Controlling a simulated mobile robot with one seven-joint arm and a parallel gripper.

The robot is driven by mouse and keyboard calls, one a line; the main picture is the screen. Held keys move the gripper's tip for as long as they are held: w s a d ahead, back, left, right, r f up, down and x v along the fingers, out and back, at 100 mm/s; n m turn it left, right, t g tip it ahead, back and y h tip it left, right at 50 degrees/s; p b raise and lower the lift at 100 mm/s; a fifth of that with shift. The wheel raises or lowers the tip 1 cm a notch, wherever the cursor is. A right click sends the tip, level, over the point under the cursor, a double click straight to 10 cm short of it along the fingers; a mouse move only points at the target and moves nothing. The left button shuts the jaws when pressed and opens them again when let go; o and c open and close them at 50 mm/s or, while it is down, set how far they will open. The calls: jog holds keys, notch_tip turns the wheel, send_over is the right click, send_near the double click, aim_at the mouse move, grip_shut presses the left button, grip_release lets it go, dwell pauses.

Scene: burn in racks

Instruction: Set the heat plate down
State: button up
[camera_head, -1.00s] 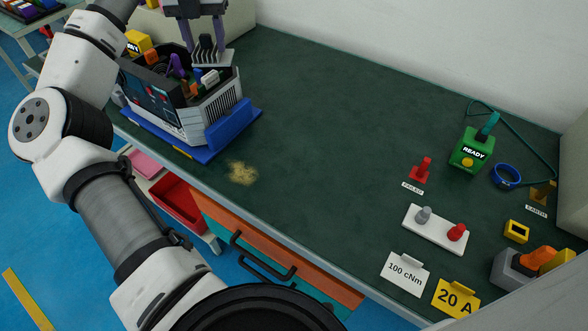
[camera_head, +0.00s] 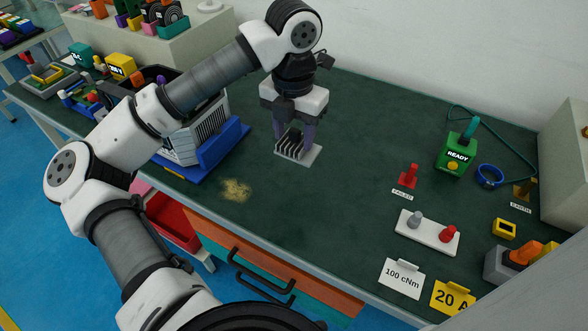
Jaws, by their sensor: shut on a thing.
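The heat plate (camera_head: 312,154) is a light grey plate with dark upright fins, seen in the head view near the middle of the green bench. My gripper (camera_head: 295,137) points down with its purple-grey fingers shut on the fins. The plate appears level and at or very close to the bench top (camera_head: 360,180); I cannot tell whether it touches. The fingers hide part of the fins.
A grey chassis on a blue base (camera_head: 222,150) stands left of the plate. A tan powder patch (camera_head: 236,190) lies in front. Right are a red failed marker (camera_head: 409,176), a green READY block (camera_head: 455,152) and a white board (camera_head: 428,232). Bench around the plate is clear.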

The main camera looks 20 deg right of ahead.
notch_tip(320, 180, down, 11)
jog(key=shift+r+p, duration=0.1)
jog(key=shift+p, duration=0.65)
jog(key=shift+f, duration=0.45)
jog(key=shift+f, duration=0.2)
jog(key=o, duration=1.1)
jog(key=shift+c, duration=0.2)
jog(key=shift+r, duration=0.1)
jog(key=shift+r, duration=0.25)
notch_tip(320, 180, up, 12)
jog(key=shift+f+b, duration=0.1)
jog(key=shift+b, duration=1.15)
